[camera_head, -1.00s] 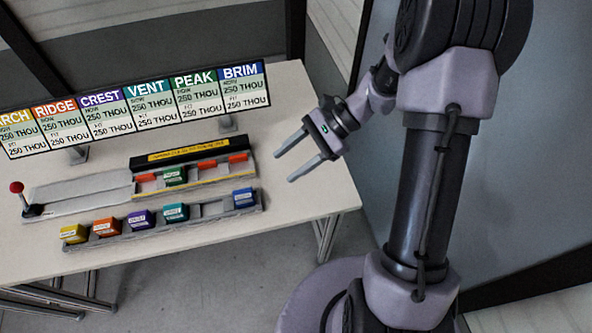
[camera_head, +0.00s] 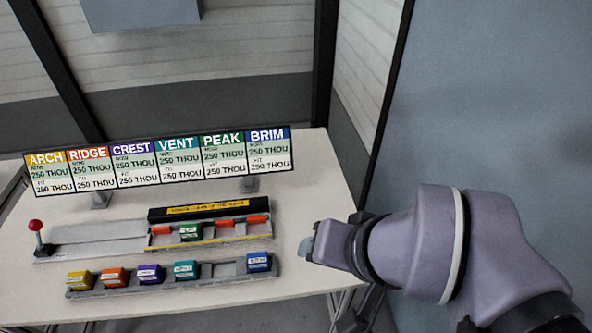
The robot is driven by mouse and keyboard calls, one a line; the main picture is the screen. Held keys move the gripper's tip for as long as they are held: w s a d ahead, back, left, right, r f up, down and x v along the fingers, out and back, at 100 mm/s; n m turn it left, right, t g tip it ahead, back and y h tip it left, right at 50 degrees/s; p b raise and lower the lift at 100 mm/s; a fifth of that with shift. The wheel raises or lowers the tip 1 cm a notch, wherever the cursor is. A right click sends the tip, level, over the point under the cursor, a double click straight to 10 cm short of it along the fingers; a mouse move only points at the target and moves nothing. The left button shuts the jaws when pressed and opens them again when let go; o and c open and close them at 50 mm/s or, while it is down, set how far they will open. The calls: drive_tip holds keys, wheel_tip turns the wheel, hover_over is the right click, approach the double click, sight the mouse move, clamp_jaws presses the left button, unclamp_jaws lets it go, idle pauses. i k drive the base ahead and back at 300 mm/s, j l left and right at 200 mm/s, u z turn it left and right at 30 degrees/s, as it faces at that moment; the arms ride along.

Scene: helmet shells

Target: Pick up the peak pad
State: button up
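The peak pad appears to be the dark green block (camera_head: 189,232), matching the green PEAK column on the sign; its label is too small to read. It sits in the left part of the rear fixture (camera_head: 210,242), with orange-red pieces beside it. The front rack (camera_head: 150,289) holds yellow, orange, purple, teal and blue blocks, with an empty slot between teal and blue. My gripper (camera_head: 307,247) is above the table's right side, well right of the green block and apart from it. Its fingers are foreshortened, so their opening does not show.
A sign board (camera_head: 160,160) stands along the back of the table (camera_head: 320,190). A red-knobbed lever (camera_head: 36,228) stands at the far left beside a grey flat track (camera_head: 95,238). A black bar with a yellow label (camera_head: 202,209) rises behind the fixture. The table's right side is mostly bare.

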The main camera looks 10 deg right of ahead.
sight(189, 232)
drive_tip(key=i+j+u, duration=0.1)
drive_tip(key=j, duration=0.35)
drive_tip(key=i+j+u, duration=0.15)
drive_tip(key=j, duration=0.25)
drive_tip(key=i+j+u, duration=0.1)
drive_tip(key=i+j, duration=0.15)
drive_tip(key=j, duration=0.15)
drive_tip(key=i+j+u, duration=0.1)
drive_tip(key=j, duration=0.25)
drive_tip(key=i, duration=0.1)
